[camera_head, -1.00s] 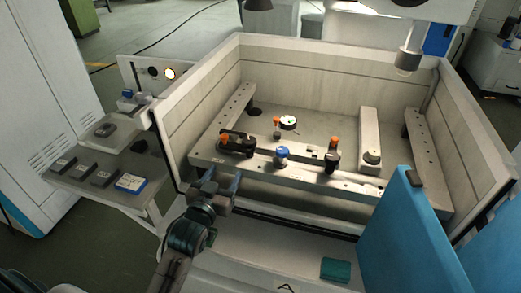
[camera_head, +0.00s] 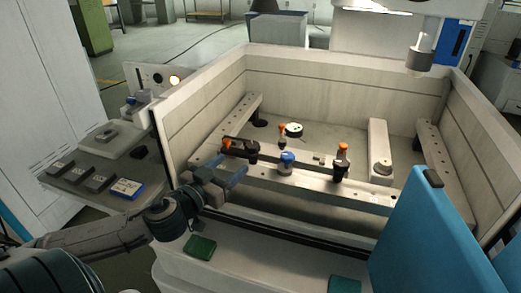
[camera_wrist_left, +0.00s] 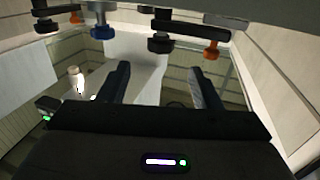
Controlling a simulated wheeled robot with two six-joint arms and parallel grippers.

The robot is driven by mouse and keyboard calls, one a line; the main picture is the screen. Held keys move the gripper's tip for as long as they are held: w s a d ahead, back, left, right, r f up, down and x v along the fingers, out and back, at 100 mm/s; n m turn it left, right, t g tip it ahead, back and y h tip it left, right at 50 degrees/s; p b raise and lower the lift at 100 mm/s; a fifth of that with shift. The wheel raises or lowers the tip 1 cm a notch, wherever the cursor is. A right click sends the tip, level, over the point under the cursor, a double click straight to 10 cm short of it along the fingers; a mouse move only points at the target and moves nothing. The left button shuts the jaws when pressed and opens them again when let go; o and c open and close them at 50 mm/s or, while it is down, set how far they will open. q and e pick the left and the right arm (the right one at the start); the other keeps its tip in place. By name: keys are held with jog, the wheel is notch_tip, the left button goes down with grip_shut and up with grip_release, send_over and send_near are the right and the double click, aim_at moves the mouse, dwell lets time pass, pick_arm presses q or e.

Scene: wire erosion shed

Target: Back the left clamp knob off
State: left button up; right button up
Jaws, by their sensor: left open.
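The left clamp (camera_head: 240,148) is a black piece with an orange end (camera_head: 227,145), on the front rail of the machine's tank. In the left wrist view, an orange knob (camera_wrist_left: 212,50) and a black knob (camera_wrist_left: 160,45) show near the top, beyond the fingertips. I cannot tell which of these is the clamp knob. My left gripper (camera_head: 228,171) is open and empty, just in front of the rail below the left clamp, apart from it. Its two spread fingers also show in the left wrist view (camera_wrist_left: 158,72). My right gripper is not in view.
A blue knob (camera_head: 287,158) stands on the rail right of the left clamp. A second black clamp with an orange top (camera_head: 342,162) is farther right. Another orange knob (camera_head: 283,130) is behind. A blue panel (camera_head: 425,235) stands at front right. A side shelf (camera_head: 75,205) is at left.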

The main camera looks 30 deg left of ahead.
aim_at(248, 150)
pick_arm(q)
jog(key=w+p, duration=0.1)
jog(key=w, duration=0.8)
jog(key=shift+d, duration=0.1)
jog(key=shift+w, duration=0.85)
jog(key=c, duration=1)
jog(key=shift+o, duration=0.2)
jog(key=shift+d+y, duration=0.1)
jog(key=shift+y, duration=0.2)
